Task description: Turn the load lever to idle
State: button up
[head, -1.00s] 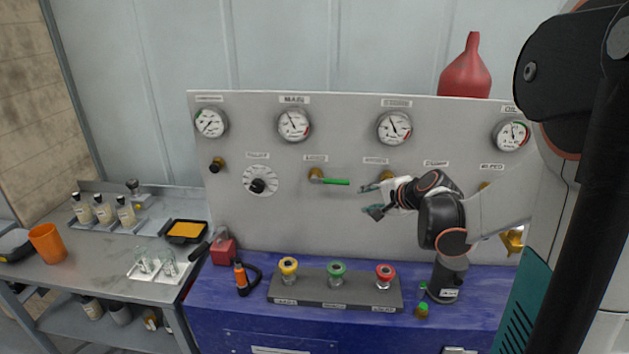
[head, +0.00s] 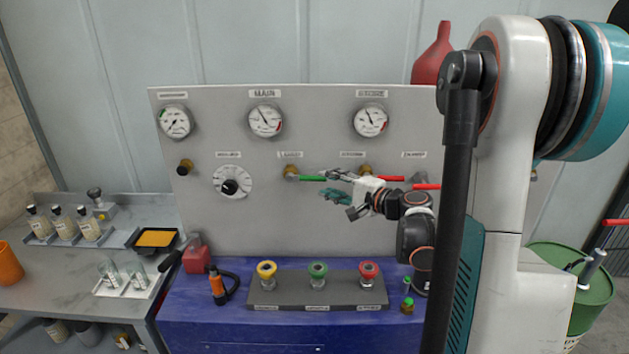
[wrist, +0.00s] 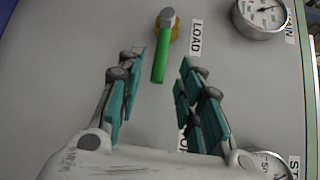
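The load lever (head: 312,178) has a green handle on a brass pivot and points to the right, about level, on the grey panel (head: 240,225). In the wrist view the lever (wrist: 159,65) runs down the picture beside the LOAD label (wrist: 196,37). My gripper (head: 327,186) is open just right of the handle's free end. In the wrist view the two fingers of my gripper (wrist: 163,66) stand either side of the handle, with a gap on both sides. I cannot tell how deep the handle sits between them. No idle mark is readable.
A red-handled lever (head: 391,178) is right of my gripper, partly behind it. A black dial (head: 231,187) is to the left, gauges (head: 266,120) above. A button block (head: 335,290) with yellow, green and red knobs stands below on the blue bench (head: 185,310).

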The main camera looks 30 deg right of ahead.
aim_at(318, 180)
jog(key=x, duration=0.6)
jog(key=shift+w+a, duration=0.1)
jog(key=shift+w, duration=0.2)
jog(key=shift+f+b, duration=0.1)
jog(key=shift+b, duration=0.2)
grip_shut()
